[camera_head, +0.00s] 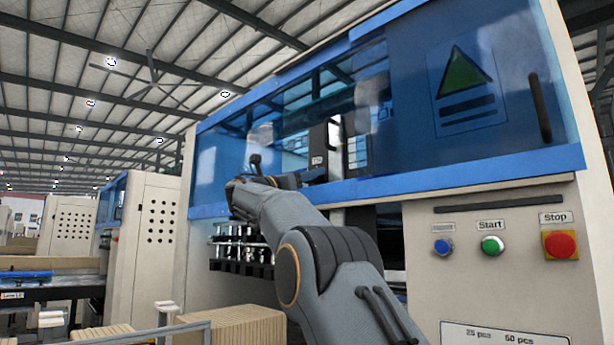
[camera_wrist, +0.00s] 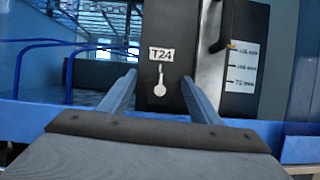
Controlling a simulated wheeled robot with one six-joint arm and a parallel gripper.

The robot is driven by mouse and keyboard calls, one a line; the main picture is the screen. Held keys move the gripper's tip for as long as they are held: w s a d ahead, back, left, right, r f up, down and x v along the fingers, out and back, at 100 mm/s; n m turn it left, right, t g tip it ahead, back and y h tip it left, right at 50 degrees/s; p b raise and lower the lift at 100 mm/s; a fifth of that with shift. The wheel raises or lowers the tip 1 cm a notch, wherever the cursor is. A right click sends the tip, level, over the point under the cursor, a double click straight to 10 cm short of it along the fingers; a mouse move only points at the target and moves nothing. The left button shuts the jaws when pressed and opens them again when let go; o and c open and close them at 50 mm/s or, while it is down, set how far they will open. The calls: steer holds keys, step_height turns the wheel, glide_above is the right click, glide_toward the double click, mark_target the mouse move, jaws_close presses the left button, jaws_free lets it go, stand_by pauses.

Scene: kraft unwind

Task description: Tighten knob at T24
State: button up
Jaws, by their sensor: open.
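The T24 label (camera_wrist: 161,54) is a white plate on a dark upright panel (camera_wrist: 150,25), centred in the wrist view. Just below it is a small pale knob-like piece (camera_wrist: 160,82), round with a narrow stem. My gripper (camera_wrist: 159,77) is open and empty, its two blue-grey fingers on either side of this piece in the picture. The exact gap in depth cannot be told. In the head view the T24 label (camera_head: 317,161) shows in the machine's window opening, with my gripper (camera_head: 314,175) close to it. The knob is not clear there.
A black lever (camera_wrist: 222,32) stands right of the panel, beside a marked scale (camera_wrist: 243,66). Blue tubes (camera_wrist: 72,62) run at left. The machine's blue frame (camera_head: 460,175) crosses below the opening. Start (camera_head: 492,245) and Stop (camera_head: 560,245) buttons are at right.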

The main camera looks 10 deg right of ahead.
steer(key=b+v, duration=0.3)
steer(key=v, duration=0.4)
steer(key=shift+s+a+f+b, duration=0.2)
steer(key=shift+a+b, duration=0.15)
steer(key=shift+a, duration=0.1)
